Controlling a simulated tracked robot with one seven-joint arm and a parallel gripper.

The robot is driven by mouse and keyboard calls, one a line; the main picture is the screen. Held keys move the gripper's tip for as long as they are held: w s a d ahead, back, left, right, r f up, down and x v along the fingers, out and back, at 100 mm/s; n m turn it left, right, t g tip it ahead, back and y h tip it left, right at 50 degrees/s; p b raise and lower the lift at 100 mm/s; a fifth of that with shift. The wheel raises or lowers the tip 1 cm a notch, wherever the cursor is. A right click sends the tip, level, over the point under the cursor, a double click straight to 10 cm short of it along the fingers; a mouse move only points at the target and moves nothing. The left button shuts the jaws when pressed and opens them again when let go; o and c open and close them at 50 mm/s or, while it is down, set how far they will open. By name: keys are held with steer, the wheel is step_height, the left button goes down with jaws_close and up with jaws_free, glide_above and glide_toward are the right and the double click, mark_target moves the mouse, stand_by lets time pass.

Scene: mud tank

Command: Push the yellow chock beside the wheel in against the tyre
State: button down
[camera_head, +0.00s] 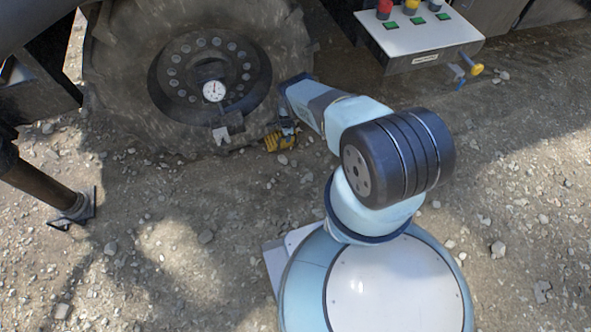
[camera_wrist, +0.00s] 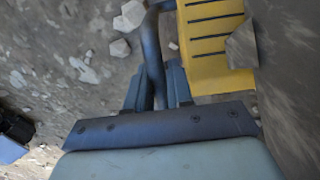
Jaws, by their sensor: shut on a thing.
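The yellow chock (camera_head: 275,143) sits on the ground at the lower right of the big tyre (camera_head: 120,75). In the wrist view the chock (camera_wrist: 206,72) is a yellow block with dark slots, with a dark bar (camera_wrist: 151,55) along its left side. My gripper (camera_wrist: 158,80) is shut on this bar. The tyre (camera_wrist: 292,75) fills the right edge there, and a lug overlaps the chock's right side; I cannot tell whether they touch. In the head view my gripper (camera_head: 286,124) is small, just above the chock.
A round white gauge (camera_head: 213,91) is on the wheel hub. A control box (camera_head: 420,42) with coloured buttons and a yellow-handled valve (camera_head: 475,69) hang at the upper right. A brown leg (camera_head: 45,185) stands on the left. Stony ground in front is open.

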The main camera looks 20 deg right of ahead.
steer(key=shift+a, duration=0.1)
stand_by(0.3)
steer(key=shift+a, duration=0.95)
steer(key=c, duration=0.6)
jaws_free()
steer(key=shift+s, duration=0.1)
steer(key=shift+d+r, duration=0.1)
steer(key=shift+r, duration=4.9)
